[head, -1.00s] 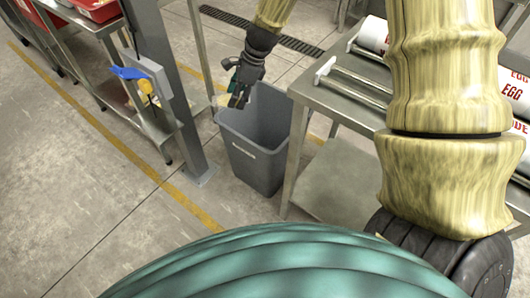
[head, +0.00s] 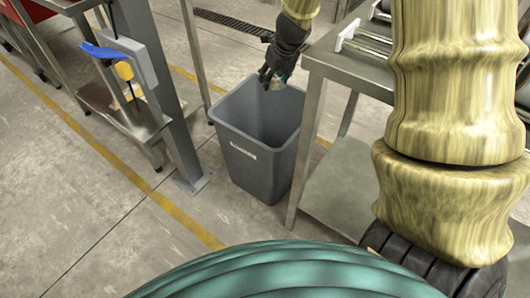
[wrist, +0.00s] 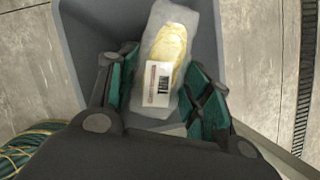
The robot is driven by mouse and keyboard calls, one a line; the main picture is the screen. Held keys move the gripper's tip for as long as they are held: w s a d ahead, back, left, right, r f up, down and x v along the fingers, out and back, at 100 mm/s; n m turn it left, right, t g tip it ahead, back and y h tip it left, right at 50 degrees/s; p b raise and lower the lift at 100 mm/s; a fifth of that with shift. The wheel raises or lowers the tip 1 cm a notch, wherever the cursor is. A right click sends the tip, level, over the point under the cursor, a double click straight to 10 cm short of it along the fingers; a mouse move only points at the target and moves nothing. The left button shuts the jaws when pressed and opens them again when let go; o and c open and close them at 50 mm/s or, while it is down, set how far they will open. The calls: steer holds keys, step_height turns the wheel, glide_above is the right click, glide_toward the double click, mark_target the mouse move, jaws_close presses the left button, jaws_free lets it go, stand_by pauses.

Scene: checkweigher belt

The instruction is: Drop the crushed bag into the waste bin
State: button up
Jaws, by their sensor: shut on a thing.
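The crushed bag (wrist: 170,50) is a pale, see-through pouch with something yellow inside and a white barcode label. My gripper (wrist: 168,98) is shut on it, with a green-padded finger on each side. In the head view my gripper (head: 272,78) hangs over the back part of the waste bin's opening, and the bag is barely visible at the fingertips. The waste bin (head: 252,165) is grey, open-topped and upright on the floor, with a small pale label on its front. In the wrist view the bin's wall (wrist: 88,40) surrounds the area behind the bag.
A steel table (head: 345,75) with rollers stands close to the bin's right. A grey post (head: 170,110) with a blue and yellow fitting stands to its left, beside a steel shelf unit (head: 120,105). The floor in front is clear.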

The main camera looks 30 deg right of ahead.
steer(key=shift+s+d+f+b, duration=0.1)
steer(key=shift+d+f+b, duration=0.15)
steer(key=shift+f+b, duration=0.45)
step_height(320, 180, down, 5)
steer(key=b, duration=0.5)
steer(key=shift+r, duration=0.2)
steer(key=o, duration=1.1)
steer(key=v, duration=1.2)
steer(key=shift+a, duration=0.1)
